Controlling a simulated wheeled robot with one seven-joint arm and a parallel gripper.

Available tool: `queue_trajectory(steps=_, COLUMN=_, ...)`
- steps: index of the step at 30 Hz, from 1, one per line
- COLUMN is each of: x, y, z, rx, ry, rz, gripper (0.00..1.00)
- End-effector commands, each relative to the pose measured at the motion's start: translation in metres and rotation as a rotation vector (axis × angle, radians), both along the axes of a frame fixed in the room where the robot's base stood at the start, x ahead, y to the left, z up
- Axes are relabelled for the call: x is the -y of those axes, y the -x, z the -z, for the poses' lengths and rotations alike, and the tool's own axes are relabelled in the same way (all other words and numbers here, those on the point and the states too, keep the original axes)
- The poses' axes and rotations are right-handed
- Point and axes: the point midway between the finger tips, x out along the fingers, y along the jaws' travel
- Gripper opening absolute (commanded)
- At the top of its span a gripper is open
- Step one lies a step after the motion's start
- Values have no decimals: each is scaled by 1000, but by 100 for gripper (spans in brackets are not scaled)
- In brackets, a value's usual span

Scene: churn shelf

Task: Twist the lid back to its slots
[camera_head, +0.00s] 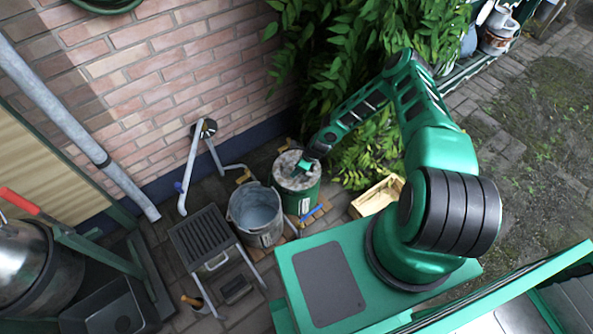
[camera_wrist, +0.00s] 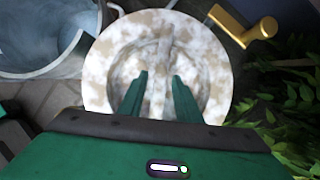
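The lid (camera_head: 286,181) is a round, mottled white and brown disc on top of a green churn (camera_head: 299,204). In the wrist view the lid (camera_wrist: 105,72) fills the middle, with a recessed centre crossed by a raised bar (camera_wrist: 161,62). My gripper (camera_head: 304,166) is over the lid, pointing down at it. In the wrist view the two green fingers of my gripper (camera_wrist: 159,76) are apart, one on each side of the bar. A gap shows between the fingers and the bar. The lid's slots cannot be made out.
A grey metal bucket (camera_head: 256,212) stands just left of the churn, and a slatted metal stand (camera_head: 208,238) further left. A wooden crate (camera_head: 377,196) lies to the right. A brass fitting (camera_wrist: 243,26) is beside the lid. Leafy plants (camera_head: 330,60) and a brick wall (camera_head: 150,80) are behind.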

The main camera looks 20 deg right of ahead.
Motion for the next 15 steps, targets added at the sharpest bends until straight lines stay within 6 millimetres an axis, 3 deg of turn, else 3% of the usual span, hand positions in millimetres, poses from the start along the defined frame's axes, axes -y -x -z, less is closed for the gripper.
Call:
queue_trajectory(steps=10, x=1, y=1, z=-1, rx=-1, ry=2, rz=-1, gripper=34)
queue_trajectory(steps=15, x=7, y=5, z=-17, rx=-1, ry=2, rz=-1, gripper=34)
